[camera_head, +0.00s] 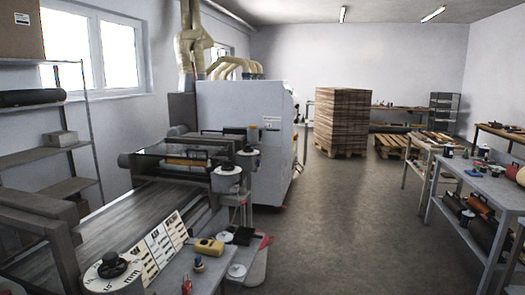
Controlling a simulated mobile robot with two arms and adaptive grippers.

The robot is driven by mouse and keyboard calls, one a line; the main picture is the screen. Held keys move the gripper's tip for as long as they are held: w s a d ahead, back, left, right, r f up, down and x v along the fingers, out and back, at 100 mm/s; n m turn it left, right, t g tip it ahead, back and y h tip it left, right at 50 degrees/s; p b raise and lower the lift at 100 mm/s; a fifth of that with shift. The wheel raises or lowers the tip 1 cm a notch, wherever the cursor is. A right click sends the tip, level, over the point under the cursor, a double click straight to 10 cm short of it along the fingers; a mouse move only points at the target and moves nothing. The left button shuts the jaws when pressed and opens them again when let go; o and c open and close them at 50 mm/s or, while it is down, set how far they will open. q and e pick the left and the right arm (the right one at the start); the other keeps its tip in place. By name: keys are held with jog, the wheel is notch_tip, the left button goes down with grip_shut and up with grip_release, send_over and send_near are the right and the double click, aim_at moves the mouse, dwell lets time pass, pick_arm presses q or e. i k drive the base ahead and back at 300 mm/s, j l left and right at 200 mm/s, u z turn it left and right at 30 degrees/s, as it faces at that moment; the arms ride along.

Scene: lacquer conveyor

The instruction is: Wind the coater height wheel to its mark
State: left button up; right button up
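A black wheel (112,265) with a knob sits on a round white dial plate (98,284) at the near left, on the front corner of the conveyor machine. The dial carries dark figures and "mm"; its mark and the wheel's exact setting are too small to read. Two similar white round dials with dark tops, one nearer (227,179) and one farther (248,160), stand along the machine's right side. I cannot tell from labels which one is the coater height wheel. Neither of my grippers is in view, and nothing touches the wheels.
A white sign board (160,243) leans behind the near dial. A yellow device (209,246) and small tools lie on the machine's side shelf. The conveyor belt (130,215) is bare. A grey bench (480,190) with tools stands right. The floor (345,230) between is clear.

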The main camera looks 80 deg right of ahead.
aim_at(248, 149)
jog(key=z, duration=2.6)
jog(key=i+l+z, duration=0.1)
jog(key=i, duration=0.4)
jog(key=i+l, duration=0.2)
jog(key=i, duration=0.35)
jog(key=i+l+z, duration=0.15)
jog(key=i, duration=0.4)
